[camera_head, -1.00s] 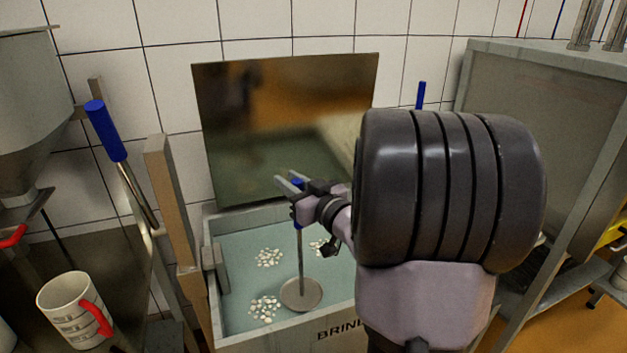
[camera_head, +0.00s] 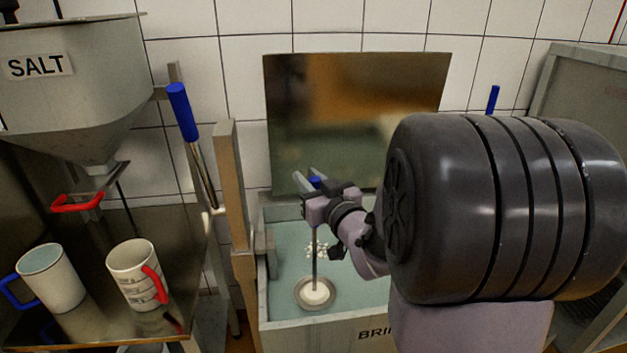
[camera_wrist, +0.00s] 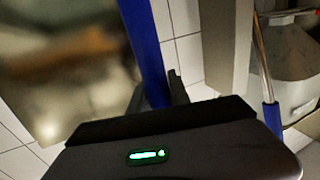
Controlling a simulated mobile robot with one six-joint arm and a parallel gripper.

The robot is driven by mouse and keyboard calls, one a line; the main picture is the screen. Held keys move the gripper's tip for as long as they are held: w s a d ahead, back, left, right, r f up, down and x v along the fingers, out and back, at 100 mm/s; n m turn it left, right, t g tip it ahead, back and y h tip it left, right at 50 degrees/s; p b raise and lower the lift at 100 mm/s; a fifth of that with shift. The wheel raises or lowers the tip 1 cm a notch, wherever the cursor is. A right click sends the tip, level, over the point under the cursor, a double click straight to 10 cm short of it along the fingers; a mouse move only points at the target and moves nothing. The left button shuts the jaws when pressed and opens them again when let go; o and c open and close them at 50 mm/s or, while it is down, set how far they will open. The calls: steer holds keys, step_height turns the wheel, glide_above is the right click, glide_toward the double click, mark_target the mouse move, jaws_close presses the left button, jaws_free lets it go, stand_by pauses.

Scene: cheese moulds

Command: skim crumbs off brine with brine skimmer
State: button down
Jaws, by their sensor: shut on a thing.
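My gripper (camera_head: 308,182) is shut on the blue handle of the brine skimmer (camera_head: 315,262), above the brine tank. The blue handle also shows in the wrist view (camera_wrist: 144,50). The skimmer hangs about upright, its round disc low in the tank near the front left. A pale patch, apparently crumbs, shows in the middle of the disc; I cannot tell whether it lies on or under the metal. A cluster of white crumbs (camera_head: 319,250) floats behind the disc on the blue-green brine (camera_head: 365,291). My arm hides the right part of the tank.
The brine tank (camera_head: 290,335) has a raised lid (camera_head: 350,110) behind it.

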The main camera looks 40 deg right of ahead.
steer(key=w+d+p, duration=0.7)
steer(key=w+d, duration=0.2)
steer(key=w, duration=0.5)
steer(key=s+d+p, duration=0.2)
steer(key=s+d, duration=0.4)
steer(key=d, duration=0.7)
steer(key=s+d+p, duration=0.3)
steer(key=s+d, duration=0.2)
steer(key=d, duration=0.9)
step_height(320, 180, up, 13)
steer(key=p, duration=0.9)
steer(key=shift+a, duration=0.1)
